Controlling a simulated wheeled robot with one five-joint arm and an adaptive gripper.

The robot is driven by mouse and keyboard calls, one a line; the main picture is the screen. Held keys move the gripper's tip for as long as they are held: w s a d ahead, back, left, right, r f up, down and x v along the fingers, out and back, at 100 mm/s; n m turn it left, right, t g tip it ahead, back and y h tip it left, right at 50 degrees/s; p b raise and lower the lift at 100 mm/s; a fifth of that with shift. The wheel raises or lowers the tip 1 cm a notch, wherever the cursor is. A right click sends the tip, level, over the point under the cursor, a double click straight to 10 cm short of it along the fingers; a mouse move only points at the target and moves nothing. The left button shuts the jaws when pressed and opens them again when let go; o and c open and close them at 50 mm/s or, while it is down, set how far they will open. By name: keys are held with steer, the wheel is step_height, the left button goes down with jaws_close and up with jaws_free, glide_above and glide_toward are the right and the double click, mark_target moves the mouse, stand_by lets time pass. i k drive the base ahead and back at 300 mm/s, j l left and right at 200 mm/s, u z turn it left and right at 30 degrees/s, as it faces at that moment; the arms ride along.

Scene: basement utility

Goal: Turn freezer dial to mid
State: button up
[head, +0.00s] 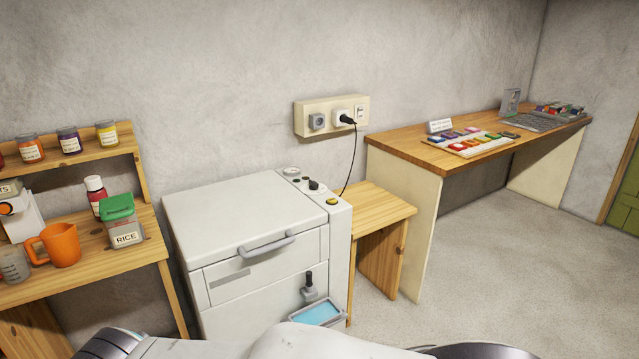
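The freezer (245,215) is a white box-shaped appliance against the wall, with its lid shut and a grey handle (266,246) at the front. A narrow control strip runs along its right top edge. On the strip is a black dial (315,186), too small to read its setting. A round white gauge (291,170) sits behind it and a yellow button (332,201) in front. My gripper is not in view; only white and dark parts of my own body show along the bottom edge.
A black spout (309,287) and blue tray (318,312) stick out from the front. A cord runs from the wall socket (342,117) behind the freezer. Left stands a shelf with an orange jug (57,244); right, a low wooden stand (380,205) and a long bench (480,145).

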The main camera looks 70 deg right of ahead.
mark_target(314, 186)
steer(key=z, duration=2.45)
